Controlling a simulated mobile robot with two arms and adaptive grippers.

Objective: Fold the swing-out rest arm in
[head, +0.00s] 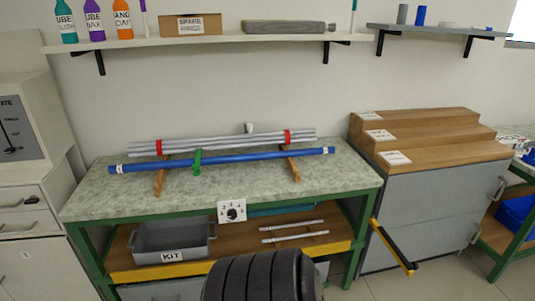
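The swing-out rest arm (393,249) is a yellow bar with a black strip along it. It starts by the right front leg of the green-framed workbench (345,178). It sticks out to the front right, past the bench's end and in front of the grey cabinet, so it stands swung out. Its outer end looks free, with nothing resting on it. Neither of my grippers is in view.
A blue rod (235,158) and a bundle of grey rods (215,142) lie across wooden supports on the bench. A grey KIT bin (172,240) sits on the lower shelf. The grey cabinet (425,215) stands right of the bench. Floor shows around the arm's outer end.

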